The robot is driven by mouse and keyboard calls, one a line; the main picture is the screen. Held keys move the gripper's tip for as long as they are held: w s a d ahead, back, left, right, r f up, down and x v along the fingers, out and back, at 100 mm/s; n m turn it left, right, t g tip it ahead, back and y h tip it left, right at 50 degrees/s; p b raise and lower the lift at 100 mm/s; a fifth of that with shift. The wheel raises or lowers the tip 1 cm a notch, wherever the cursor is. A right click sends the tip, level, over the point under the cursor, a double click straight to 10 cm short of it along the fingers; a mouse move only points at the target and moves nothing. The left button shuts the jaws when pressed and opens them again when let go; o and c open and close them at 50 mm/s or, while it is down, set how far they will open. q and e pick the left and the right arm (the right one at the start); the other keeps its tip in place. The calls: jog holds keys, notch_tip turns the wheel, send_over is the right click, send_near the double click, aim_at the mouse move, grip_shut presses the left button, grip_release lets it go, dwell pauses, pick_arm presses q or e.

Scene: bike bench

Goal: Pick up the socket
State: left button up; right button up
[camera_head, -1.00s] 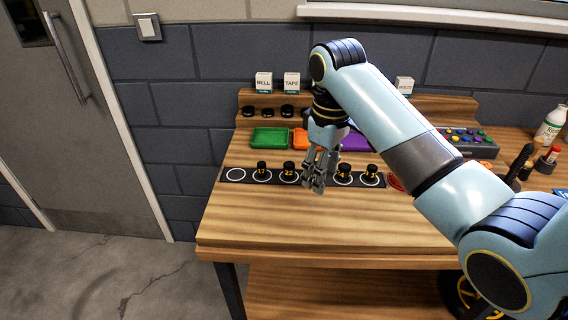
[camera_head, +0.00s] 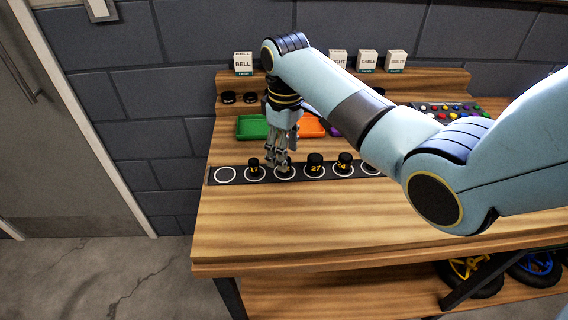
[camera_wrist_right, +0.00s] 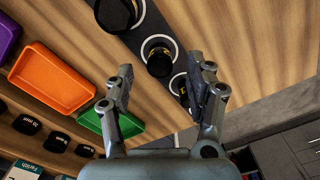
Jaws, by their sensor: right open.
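Several black sockets with yellow numbers stand upright on white rings along a dark strip (camera_head: 240,181) on the bench. The socket marked 17 (camera_head: 254,166) stands left of my right gripper (camera_head: 283,166), and the one marked 27 (camera_head: 315,162) stands to its right. My right gripper is open and points down over the ring between them, hiding what stands there in the head view. In the right wrist view a socket (camera_wrist_right: 159,58) on a white ring shows between the open fingers of my gripper (camera_wrist_right: 161,68). A smaller socket (camera_wrist_right: 180,87) is near the right-hand finger. My left gripper is not in view.
The leftmost ring (camera_head: 225,175) is empty. A socket marked 24 (camera_head: 344,161) stands right of 27. A green tray (camera_head: 251,127) and an orange tray (camera_head: 312,127) lie behind the strip. The bench front (camera_head: 300,225) is clear.

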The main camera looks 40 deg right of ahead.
notch_tip(320, 180, down, 4)
jog(key=shift+r, duration=0.1)
jog(key=c, duration=0.4)
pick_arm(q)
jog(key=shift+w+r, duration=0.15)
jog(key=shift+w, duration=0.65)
pick_arm(e)
grip_shut()
